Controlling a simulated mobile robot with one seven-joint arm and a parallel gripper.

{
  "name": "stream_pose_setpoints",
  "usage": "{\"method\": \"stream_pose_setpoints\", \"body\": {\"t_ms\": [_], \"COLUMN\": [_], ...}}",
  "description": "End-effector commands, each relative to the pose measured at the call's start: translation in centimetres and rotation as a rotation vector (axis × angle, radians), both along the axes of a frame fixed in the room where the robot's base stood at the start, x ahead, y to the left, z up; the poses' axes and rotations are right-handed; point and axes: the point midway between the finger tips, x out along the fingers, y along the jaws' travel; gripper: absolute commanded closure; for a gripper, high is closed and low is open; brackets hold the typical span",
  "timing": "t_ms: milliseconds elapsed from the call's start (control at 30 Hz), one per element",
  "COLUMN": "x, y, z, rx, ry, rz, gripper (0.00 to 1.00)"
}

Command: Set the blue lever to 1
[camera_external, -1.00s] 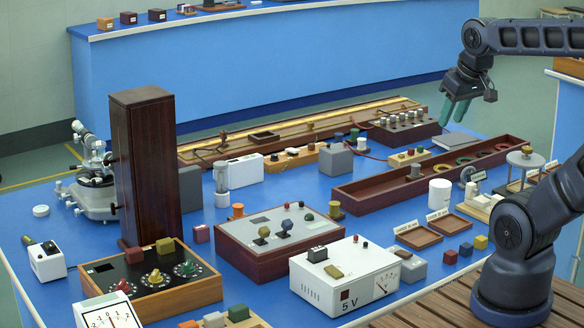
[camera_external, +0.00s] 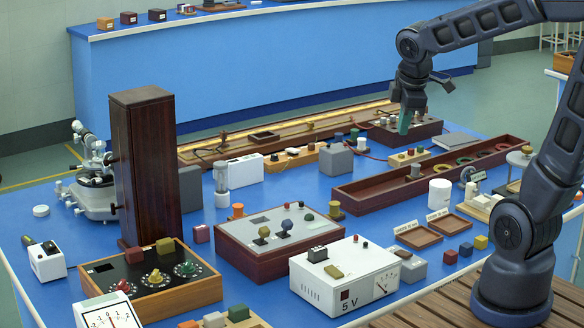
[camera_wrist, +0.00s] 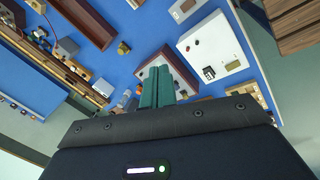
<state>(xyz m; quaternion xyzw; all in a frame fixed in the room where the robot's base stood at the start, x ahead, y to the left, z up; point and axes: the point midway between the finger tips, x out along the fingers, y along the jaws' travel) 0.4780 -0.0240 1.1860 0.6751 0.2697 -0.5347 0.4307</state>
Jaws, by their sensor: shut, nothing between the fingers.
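A dark red box with a grey top (camera_external: 250,258) stands mid-bench and carries two small levers with round knobs. The darker, bluish knob (camera_external: 286,224) is at the right and an olive-looking knob (camera_external: 264,231) at the left; their colours and settings are too small to read surely. My gripper (camera_external: 404,131) has teal fingers, is shut and empty, and is raised in front of the dark knob box at the back right, well away from the levers. In the wrist view the fingers (camera_wrist: 157,70) point toward the dark red box (camera_wrist: 183,73) and hide part of it.
A tall dark wooden column (camera_external: 146,170) stands left of the lever box. A white 5 V supply (camera_external: 318,290) stands at the front right. A long red tray (camera_external: 370,199) lies between my gripper and the bench front. Bare blue bench shows left of the tray.

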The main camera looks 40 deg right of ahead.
Motion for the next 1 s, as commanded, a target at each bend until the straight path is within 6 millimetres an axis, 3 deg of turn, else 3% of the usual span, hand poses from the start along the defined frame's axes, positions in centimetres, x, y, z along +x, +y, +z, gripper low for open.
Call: {"method": "stream_pose_setpoints", "body": {"t_ms": [500,1000], "x": [6.3,10.2], "y": [6.2,13.6], "z": [-5.9,-12.9], "rx": [-0.209,-0.303], "ry": [0.157,0.242], "rz": [0.798,1.597], "gripper": [1.00,1.00]}}
